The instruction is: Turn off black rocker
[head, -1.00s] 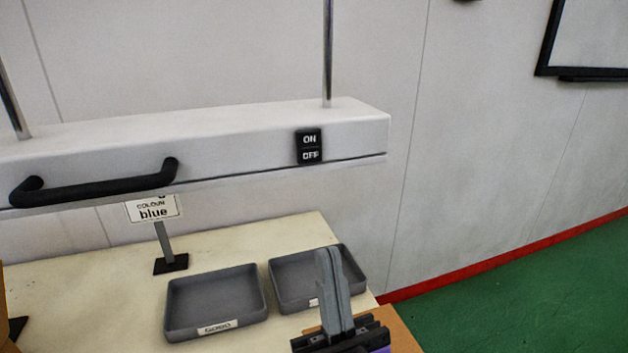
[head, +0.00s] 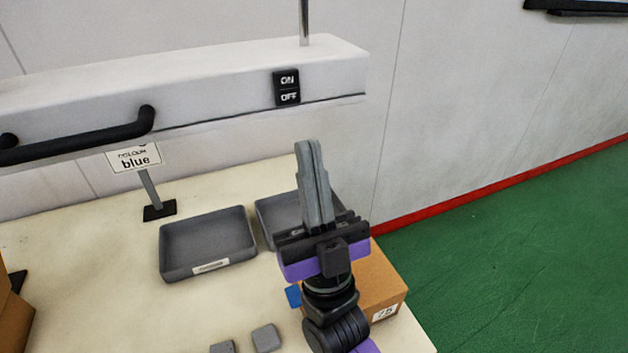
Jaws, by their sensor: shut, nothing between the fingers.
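The black rocker (head: 287,88) is a small upright switch marked ON above OFF. It sits on the front face of the white hood (head: 200,92), near its right end. I cannot tell which half is pressed in. My gripper (head: 307,146) is shut and empty, its grey fingers pointing up. In the picture the fingertips are below and slightly right of the rocker, apart from it. My gripper hides much of the right grey tray.
A black handle (head: 80,142) runs along the hood's left part. Below stand a "blue" sign (head: 135,158), a left grey tray (head: 165,250), a right grey tray (head: 268,215) and a cardboard box (head: 385,285). Grey blocks (head: 266,338) lie at the front. Green floor is free at right.

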